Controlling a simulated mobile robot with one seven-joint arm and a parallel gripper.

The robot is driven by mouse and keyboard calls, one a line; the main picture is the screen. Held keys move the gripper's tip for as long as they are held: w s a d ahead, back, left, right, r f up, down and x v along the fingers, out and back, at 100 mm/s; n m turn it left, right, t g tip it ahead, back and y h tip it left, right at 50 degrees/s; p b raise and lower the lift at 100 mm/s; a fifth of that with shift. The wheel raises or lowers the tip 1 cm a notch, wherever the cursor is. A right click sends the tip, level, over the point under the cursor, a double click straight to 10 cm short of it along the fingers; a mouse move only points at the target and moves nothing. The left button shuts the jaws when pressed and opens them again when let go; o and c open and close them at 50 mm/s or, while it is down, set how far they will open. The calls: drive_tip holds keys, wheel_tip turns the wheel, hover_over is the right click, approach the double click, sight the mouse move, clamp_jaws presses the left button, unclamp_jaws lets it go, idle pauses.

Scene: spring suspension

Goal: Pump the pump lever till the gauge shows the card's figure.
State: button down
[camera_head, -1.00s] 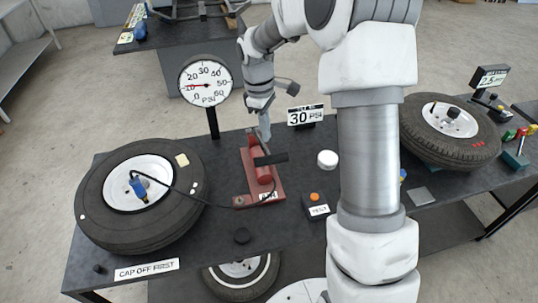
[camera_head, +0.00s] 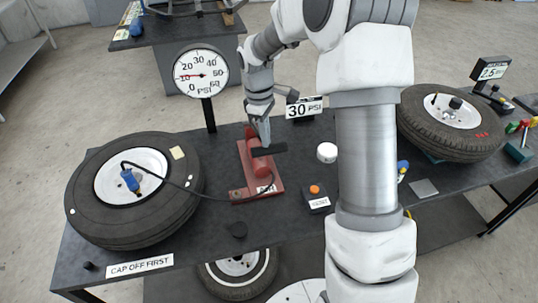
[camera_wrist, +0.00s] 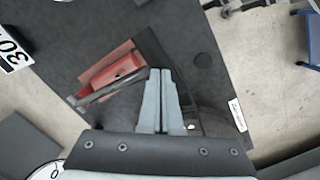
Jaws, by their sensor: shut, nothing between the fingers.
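The red pump (camera_head: 261,168) stands on the dark bench, with its black lever bar (camera_head: 270,149) sticking out to the right near the top. My gripper (camera_head: 265,141) is shut and empty, pointing down right at the lever; I cannot tell whether it touches. In the wrist view my gripper (camera_wrist: 160,72) has its fingers together beside the red pump (camera_wrist: 118,68). The round gauge (camera_head: 201,72) has its red needle at about 10 PSI. The card (camera_head: 304,108) reads 30 PSI.
A tyre (camera_head: 85,205) lies at left, with a blue hose fitting (camera_head: 130,180) on its hub and a hose running to the pump. A black box with an orange button (camera_head: 315,190) and a white cap (camera_head: 327,152) sit right of the pump. Another tyre (camera_head: 465,140) lies at right.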

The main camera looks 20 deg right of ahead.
sight(265, 150)
drive_tip(key=shift+f, duration=0.55)
drive_tip(key=shift+f+b, duration=1.55)
drive_tip(key=shift+f, duration=0.6)
drive_tip(key=shift+r, duration=0.15)
drive_tip(key=shift+w+a+r+p, duration=0.2)
drive_tip(key=shift+w+a+p, duration=0.2)
drive_tip(key=shift+a, duration=0.2)
drive_tip(key=shift+w+a+r+p, duration=0.2)
drive_tip(key=shift+w+a+p, duration=0.05)
drive_tip(key=shift+w+a, duration=0.3)
drive_tip(key=shift+r, duration=0.1)
